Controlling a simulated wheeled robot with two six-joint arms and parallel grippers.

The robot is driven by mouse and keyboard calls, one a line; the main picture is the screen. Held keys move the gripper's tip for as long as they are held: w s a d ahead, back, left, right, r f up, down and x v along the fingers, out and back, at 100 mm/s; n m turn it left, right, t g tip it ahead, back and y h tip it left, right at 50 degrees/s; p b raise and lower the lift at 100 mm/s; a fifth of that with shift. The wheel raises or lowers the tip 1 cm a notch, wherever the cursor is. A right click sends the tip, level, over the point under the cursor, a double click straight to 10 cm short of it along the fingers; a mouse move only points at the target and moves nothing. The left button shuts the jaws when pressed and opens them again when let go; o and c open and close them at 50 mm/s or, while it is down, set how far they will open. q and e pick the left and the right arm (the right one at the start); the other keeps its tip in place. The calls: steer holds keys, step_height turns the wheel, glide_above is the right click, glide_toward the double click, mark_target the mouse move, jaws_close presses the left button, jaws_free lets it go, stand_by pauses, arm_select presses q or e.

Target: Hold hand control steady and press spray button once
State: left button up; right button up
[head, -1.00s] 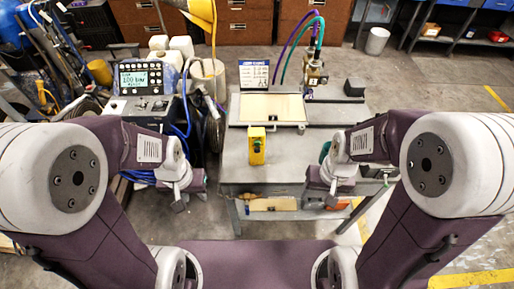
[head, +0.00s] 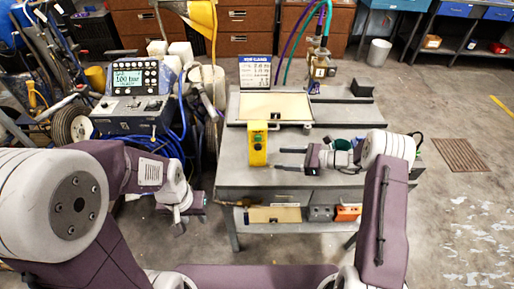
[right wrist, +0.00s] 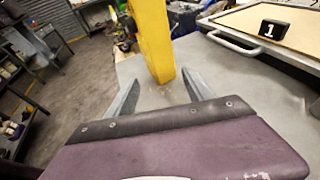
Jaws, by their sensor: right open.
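A flat framed board (head: 272,111) with a handle lies behind the control, and a sign (head: 255,72) stands behind it. A control console (head: 133,95) with a screen reading 100 bar stands to the left. A drum-like green item sits by my right arm.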

mark_target(263, 158)
steer(key=b+x, duration=0.2)
steer(key=x, duration=0.6)
steer(key=shift+a+f+b, duration=0.15)
steer(key=shift+f+b, duration=0.1)
steer(key=shift+b, duration=0.1)
arm_select(q)
steer(key=shift+f, duration=1.6)
arm_select(e)
steer(key=shift+w+a, duration=0.25)
steer(key=shift+a, duration=0.35)
jaws_close()
arm_select(q)
jaws_close()
